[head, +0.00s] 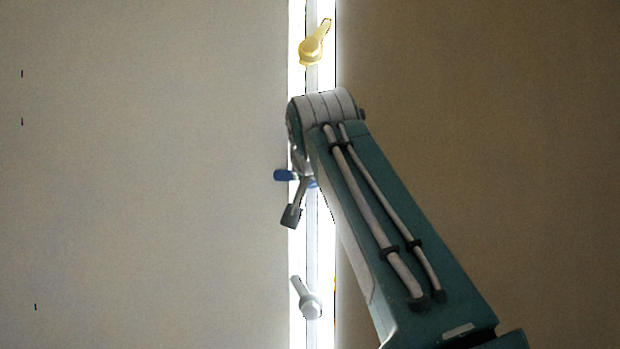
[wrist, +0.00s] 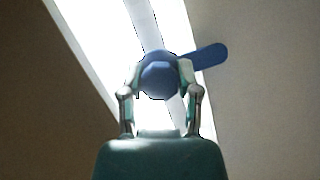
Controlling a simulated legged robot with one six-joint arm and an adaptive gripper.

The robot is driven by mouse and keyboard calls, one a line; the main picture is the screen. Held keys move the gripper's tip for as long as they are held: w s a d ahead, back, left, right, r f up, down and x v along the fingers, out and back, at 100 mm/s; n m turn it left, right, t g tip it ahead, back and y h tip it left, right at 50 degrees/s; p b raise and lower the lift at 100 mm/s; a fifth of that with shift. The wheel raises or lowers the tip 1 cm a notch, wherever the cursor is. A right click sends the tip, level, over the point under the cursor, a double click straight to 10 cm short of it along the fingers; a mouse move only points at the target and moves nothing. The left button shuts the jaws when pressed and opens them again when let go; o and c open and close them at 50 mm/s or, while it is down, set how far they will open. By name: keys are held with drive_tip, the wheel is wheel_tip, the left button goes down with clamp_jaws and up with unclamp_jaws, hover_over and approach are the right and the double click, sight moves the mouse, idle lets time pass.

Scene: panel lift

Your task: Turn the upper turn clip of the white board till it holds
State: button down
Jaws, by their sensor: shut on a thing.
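A blue turn clip (head: 284,175) is at mid-height on the bright strip between two panels. In the head view its tab points left and reaches the edge of the pale left board (head: 150,180); the arm partly hides its hub. My gripper (wrist: 161,76) is shut on the blue clip's hub, with one finger on each side. The wrist view shows the blue tab (wrist: 210,57) sticking out to the right, over the panel edge. Whether the tab touches the board cannot be told.
A yellow clip (head: 312,45) sits higher on the strip, its tab pointing up and slightly right. A pale grey clip (head: 307,301) sits lower, its tab up-left. A darker brownish panel (head: 490,130) fills the right. Small dark marks show on the left board.

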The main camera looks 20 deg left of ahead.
drive_tip(key=shift+w+a+f, duration=0.1)
drive_tip(key=shift+a+f, duration=0.05)
drive_tip(key=shift+f, duration=0.2)
drive_tip(key=c, duration=0.6)
unclamp_jaws()
drive_tip(key=shift+r, duration=0.1)
drive_tip(key=shift+r, duration=0.15)
drive_tip(key=v, duration=1.1)
drive_tip(key=shift+s+r, duration=0.1)
drive_tip(key=shift+s, duration=0.25)
